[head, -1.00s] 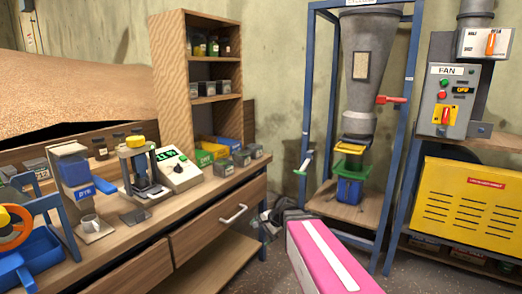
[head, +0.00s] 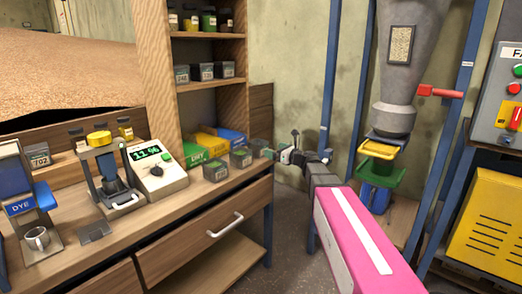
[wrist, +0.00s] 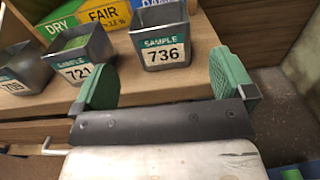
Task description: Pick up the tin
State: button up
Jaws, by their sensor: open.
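Three open grey sample tins stand in a row on the bench's right end. Tin 736 (wrist: 160,35) is rightmost, with tin 721 (wrist: 80,55) and tin 709 (wrist: 22,70) to its left in the wrist view. In the head view, the row's rightmost tin (head: 259,147) is small and its label unreadable. My gripper (wrist: 168,78) is open and empty, its green-padded fingers spread wide. Tin 736 is ahead of the gap between them, apart from both. In the head view my gripper (head: 287,156) is just off the bench's right end, near that tin.
Green DRY, yellow FAIR and blue bins (head: 232,137) stand behind the tins. More tins (head: 205,72) sit on the shelf above. A moisture meter (head: 157,165) stands left on the bench. The hopper frame (head: 357,90) is right of my arm.

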aim_at(264, 147)
jog(key=x, duration=1)
jog(key=shift+f, duration=0.2)
jog(key=shift+s, duration=0.1)
jog(key=shift+c, duration=0.3)
jog(key=c, duration=0.8)
